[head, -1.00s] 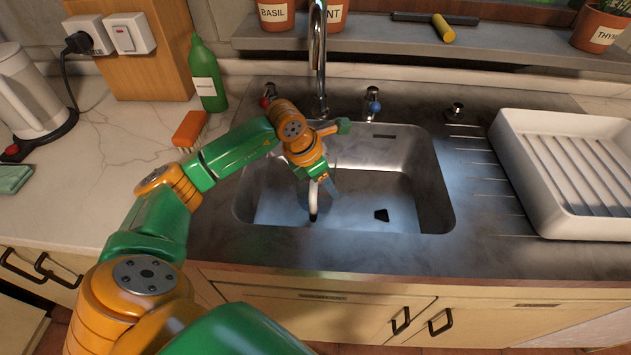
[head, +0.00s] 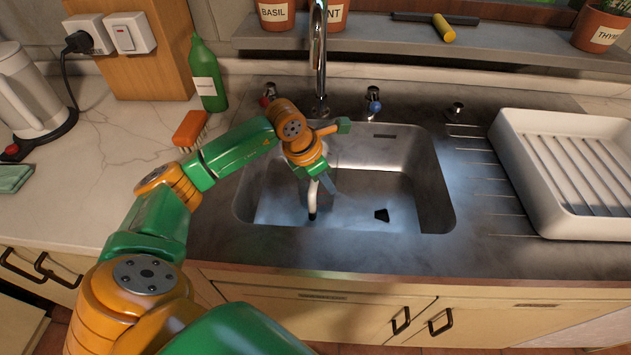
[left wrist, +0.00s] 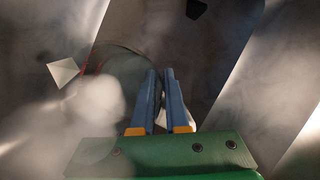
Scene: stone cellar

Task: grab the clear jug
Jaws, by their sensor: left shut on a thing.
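The clear jug (left wrist: 120,66) shows faintly in the left wrist view as a see-through round shape with a thin dark rim and red marks. In the head view I can barely make it out against the steel sink. My left gripper (head: 322,189) reaches down into the left part of the sink. Its two blue fingers (left wrist: 160,73) lie close together at the jug's right side, shut on it. Which part they pinch is unclear. A pale curved strip with a dark lower end hangs by the fingers in the head view. My right gripper is out of view.
The steel sink (head: 437,190) surrounds the gripper, with a tall tap (head: 318,60) behind it. A white dish rack (head: 530,185) stands right. The sink's right half is mostly clear.

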